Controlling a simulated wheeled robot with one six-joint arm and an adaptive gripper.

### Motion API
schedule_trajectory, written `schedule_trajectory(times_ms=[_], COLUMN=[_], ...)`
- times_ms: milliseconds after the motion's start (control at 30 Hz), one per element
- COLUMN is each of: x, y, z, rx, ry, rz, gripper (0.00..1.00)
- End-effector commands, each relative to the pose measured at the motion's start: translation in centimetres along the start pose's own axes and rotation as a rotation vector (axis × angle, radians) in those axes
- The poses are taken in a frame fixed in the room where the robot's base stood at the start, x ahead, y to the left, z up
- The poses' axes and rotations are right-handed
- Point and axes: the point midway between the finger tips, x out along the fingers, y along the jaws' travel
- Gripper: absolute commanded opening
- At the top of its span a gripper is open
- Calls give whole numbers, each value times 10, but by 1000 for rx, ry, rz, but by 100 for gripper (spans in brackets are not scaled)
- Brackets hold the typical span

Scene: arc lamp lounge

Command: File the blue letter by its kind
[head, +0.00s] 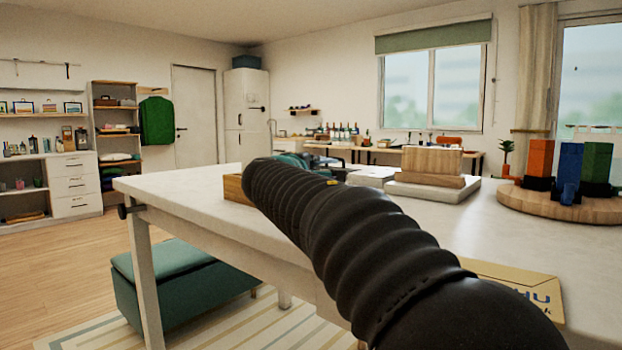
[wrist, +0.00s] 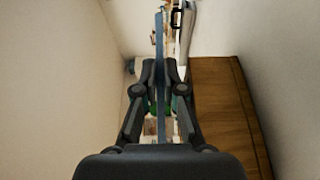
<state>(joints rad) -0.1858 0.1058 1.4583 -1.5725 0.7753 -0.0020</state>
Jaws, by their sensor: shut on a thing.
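In the wrist view my gripper (wrist: 160,72) is shut on the blue letter (wrist: 159,38). The letter shows edge-on as a thin blue strip between the fingers, so its face and any marking on it cannot be read. In the head view my black ribbed arm covers the middle of the picture, and I cannot clearly make out the gripper or letter there. A brown wooden surface (wrist: 222,110) lies to the right of the gripper in the wrist view, apart from the letter.
The white table (head: 190,180) bears a low wooden piece (head: 236,189) at left and a wooden block (head: 432,161) on a pale base. A round wooden board (head: 540,205) holds orange, blue and green upright pieces at right. A lettered tan sheet (head: 505,281) lies at the front.

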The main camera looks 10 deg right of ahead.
Motion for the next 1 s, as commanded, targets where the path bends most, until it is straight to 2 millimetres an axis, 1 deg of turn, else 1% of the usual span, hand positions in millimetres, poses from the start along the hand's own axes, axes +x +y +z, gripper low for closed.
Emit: schedule_trajectory(times_ms=[33,100,200,600,633,667,700,733,1000], x=[0,0,-1,-1,-1,-1,-1,-1,-1], y=[-11,-20,-28,-32,-32,-31,-31,-31,-30], z=[0,0,0,0,0,0,0,0,0], rx=[-2,-2,0,0,0,0,0,0,0], ry=[0,1,1,1,1,1,1,1,1], rz=[-3,-2,-1,-1,-1,-1,-1,-1,-1], gripper=[0,0,0,0,11,18,28,33,33])
